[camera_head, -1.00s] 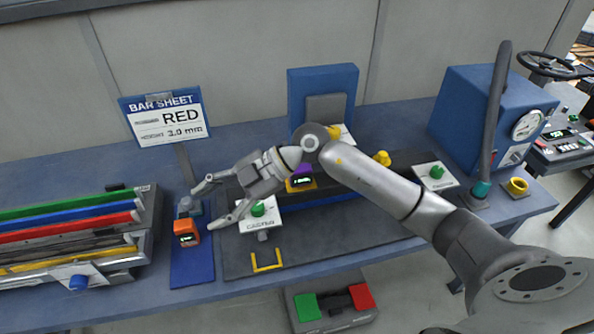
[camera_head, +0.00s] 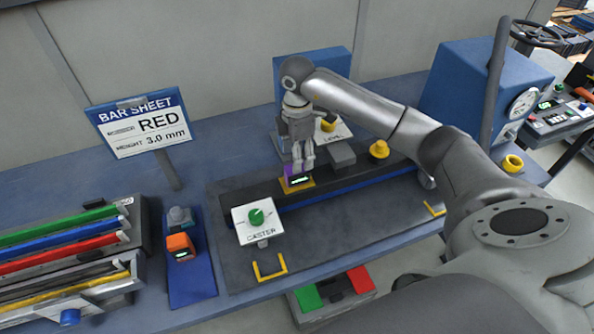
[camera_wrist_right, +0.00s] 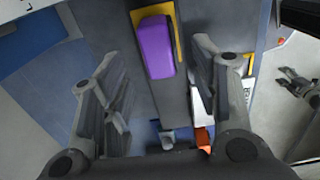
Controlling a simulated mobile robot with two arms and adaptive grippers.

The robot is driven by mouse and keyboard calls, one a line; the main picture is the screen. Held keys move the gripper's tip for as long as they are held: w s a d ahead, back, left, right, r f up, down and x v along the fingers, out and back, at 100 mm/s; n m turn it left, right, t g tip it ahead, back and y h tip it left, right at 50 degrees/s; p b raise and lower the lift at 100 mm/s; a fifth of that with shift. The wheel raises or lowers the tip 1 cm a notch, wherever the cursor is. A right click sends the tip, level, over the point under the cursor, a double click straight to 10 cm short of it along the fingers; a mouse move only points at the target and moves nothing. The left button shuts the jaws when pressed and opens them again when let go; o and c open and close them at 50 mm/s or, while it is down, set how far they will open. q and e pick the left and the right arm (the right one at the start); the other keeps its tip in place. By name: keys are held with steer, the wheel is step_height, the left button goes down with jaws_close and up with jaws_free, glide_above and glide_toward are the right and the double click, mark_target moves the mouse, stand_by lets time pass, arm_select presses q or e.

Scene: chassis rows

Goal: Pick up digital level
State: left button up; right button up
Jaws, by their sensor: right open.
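A small purple device with a lit display, which I take as the digital level (camera_head: 297,180), sits on a yellow-edged rest on the dark long bar. My right gripper (camera_head: 303,168) points down just above and behind it. In the right wrist view the purple body of the level (camera_wrist_right: 154,47) lies ahead between the spread fingers of the right gripper (camera_wrist_right: 160,60), with gaps on both sides. The gripper is open and empty. A small grey gripper, apparently my left (camera_wrist_right: 296,80), shows at the right edge of the wrist view; its opening is unclear.
A white CASTER plate with a green knob (camera_head: 257,219) stands left of the level. An orange device (camera_head: 180,247) sits on a blue mat at left. A yellow knob (camera_head: 379,149) and grey block (camera_head: 341,155) are to the right. A blue box (camera_head: 312,62) stands behind.

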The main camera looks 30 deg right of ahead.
steer(key=shift+w+f, duration=0.15)
steer(key=shift+f, duration=0.15)
step_height(320, 180, down, 4)
steer(key=p, duration=0.2)
steer(key=shift+p, duration=0.35)
steer(key=shift+f, duration=0.55)
steer(key=shift+c, duration=0.2)
steer(key=c, duration=0.5)
arm_select(q)
steer(key=w+r, duration=0.2)
steer(key=r, duration=0.1)
arm_select(e)
steer(key=c, duration=0.7)
